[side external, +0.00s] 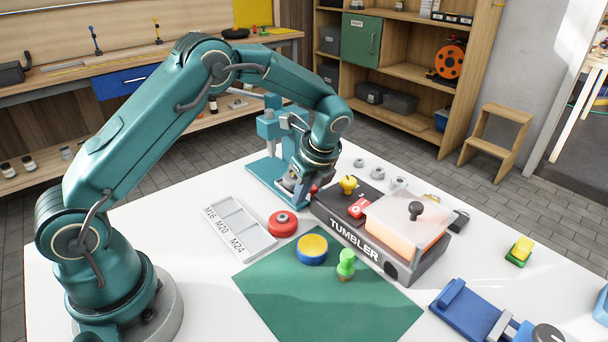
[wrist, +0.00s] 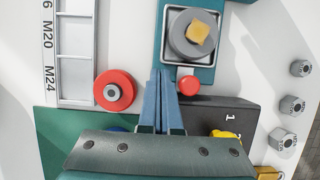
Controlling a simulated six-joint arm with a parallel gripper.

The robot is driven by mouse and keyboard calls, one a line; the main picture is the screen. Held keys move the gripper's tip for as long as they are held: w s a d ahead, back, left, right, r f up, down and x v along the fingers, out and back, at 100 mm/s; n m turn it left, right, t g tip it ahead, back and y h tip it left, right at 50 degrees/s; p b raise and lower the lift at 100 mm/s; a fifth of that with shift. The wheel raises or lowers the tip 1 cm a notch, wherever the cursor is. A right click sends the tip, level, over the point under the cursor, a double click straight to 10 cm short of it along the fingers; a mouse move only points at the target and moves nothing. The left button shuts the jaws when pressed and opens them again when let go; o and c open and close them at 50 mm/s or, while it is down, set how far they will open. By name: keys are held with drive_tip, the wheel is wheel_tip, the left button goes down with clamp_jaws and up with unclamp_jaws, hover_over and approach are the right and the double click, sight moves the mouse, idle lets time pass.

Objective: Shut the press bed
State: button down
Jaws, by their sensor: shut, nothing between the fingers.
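The teal press (side external: 268,130) stands at the far side of the white table, behind my gripper in the side view. In the wrist view its bed is a square grey tray (wrist: 170,52) with a round grey piece and a yellow square piece (wrist: 200,33) over it. A red knob (wrist: 188,86) sits at the bed's near edge. My gripper (wrist: 165,76) is shut and empty, its fingertips just left of the knob; I cannot tell if they touch. In the side view my gripper (side external: 298,197) hides most of the bed, so how far out it is cannot be told.
The tumbler box (side external: 345,237) stands close right of my gripper, with a yellow knob (side external: 348,184) on top. A red round piece (side external: 282,223) and a grey sorting tray (side external: 240,228) lie left. A green mat (side external: 300,290) is in front. Several nuts (side external: 377,173) lie behind the box.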

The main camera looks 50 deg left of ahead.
sight(269, 181)
drive_tip(key=a, duration=1)
drive_tip(key=s+d+r+t, duration=0.1)
drive_tip(key=d+r, duration=0.2)
drive_tip(key=r, duration=0.5)
drive_tip(key=s+d+r+t, duration=0.1)
drive_tip(key=d+r, duration=0.3)
drive_tip(key=r, duration=0.5)
drive_tip(key=s+d+r+n+t+h, duration=0.1)
drive_tip(key=s+d+r+n+t, duration=0.15)
drive_tip(key=s, duration=0.35)
drive_tip(key=s+d+f+n+h, duration=0.1)
drive_tip(key=s+d+f+n, duration=0.1)
drive_tip(key=s+d+n, duration=0.2)
drive_tip(key=s+d+f+n+t+h, duration=0.1)
drive_tip(key=s+d+f+n+h, duration=0.1)
drive_tip(key=s+n, duration=0.5)
drive_tip(key=shift+s+d+f+n, duration=0.15)
drive_tip(key=shift+d+f+n, duration=0.75)
drive_tip(key=shift+n, duration=1.35)
